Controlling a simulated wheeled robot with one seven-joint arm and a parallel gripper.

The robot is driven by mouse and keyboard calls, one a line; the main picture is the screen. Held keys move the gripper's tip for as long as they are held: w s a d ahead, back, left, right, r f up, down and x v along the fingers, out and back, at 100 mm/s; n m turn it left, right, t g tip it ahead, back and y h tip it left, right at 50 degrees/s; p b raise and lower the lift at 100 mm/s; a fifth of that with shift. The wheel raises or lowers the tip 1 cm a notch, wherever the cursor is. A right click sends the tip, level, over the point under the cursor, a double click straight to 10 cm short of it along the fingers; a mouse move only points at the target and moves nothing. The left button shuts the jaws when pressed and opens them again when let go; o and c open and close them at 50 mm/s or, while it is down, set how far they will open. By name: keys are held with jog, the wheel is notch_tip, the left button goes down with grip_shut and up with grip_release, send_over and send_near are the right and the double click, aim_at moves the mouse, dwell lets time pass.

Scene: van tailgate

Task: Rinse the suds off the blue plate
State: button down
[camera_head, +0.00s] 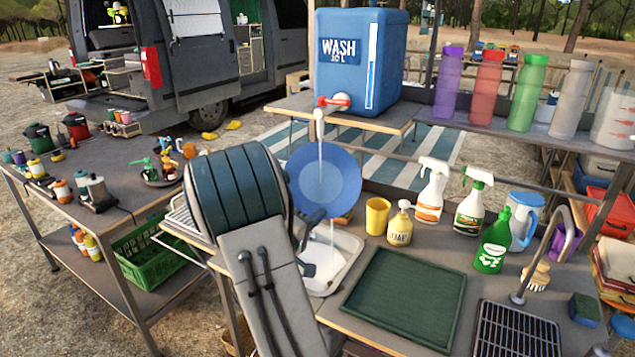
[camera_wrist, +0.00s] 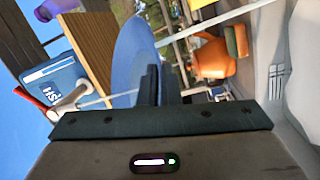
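The blue plate (camera_head: 340,190) is held upright, its face toward the head camera, above the sink basin (camera_head: 345,272). The tap (camera_head: 336,101) of the blue water tank (camera_head: 388,62) is above it. A thin white stream runs from the tap down onto the plate's face, and more water falls below the plate into the basin. I cannot make out suds on the plate. My gripper (camera_wrist: 160,84) is shut on the plate's edge, which shows edge-on in the wrist view (camera_wrist: 128,45).
A yellow cup (camera_head: 377,216), a soap bottle (camera_head: 400,226) and spray bottles (camera_head: 431,190) stand right of the basin. A bare green mat (camera_head: 405,298) lies in front of them, with a black drain rack (camera_head: 516,332) to its right. Tall bottles line the shelf behind.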

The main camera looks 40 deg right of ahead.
jog(key=shift+s, duration=0.1)
jog(key=s+a+p, duration=0.1)
jog(key=s+a, duration=0.2)
jog(key=s, duration=0.4)
jog(key=shift+s, duration=0.15)
dwell(0.4)
dwell(0.7)
jog(key=shift+r, duration=0.1)
dwell(0.4)
jog(key=s, duration=0.1)
jog(key=s+a+r, duration=0.1)
jog(key=s+r, duration=0.1)
jog(key=shift+a+r+p, duration=0.2)
jog(key=shift+a+p, duration=0.1)
jog(key=shift+p, duration=0.1)
jog(key=b, duration=0.4)
jog(key=shift+s+a+r, duration=0.15)
jog(key=shift+s+r, duration=0.2)
jog(key=shift+s+b, duration=0.15)
jog(key=shift+b, duration=0.35)
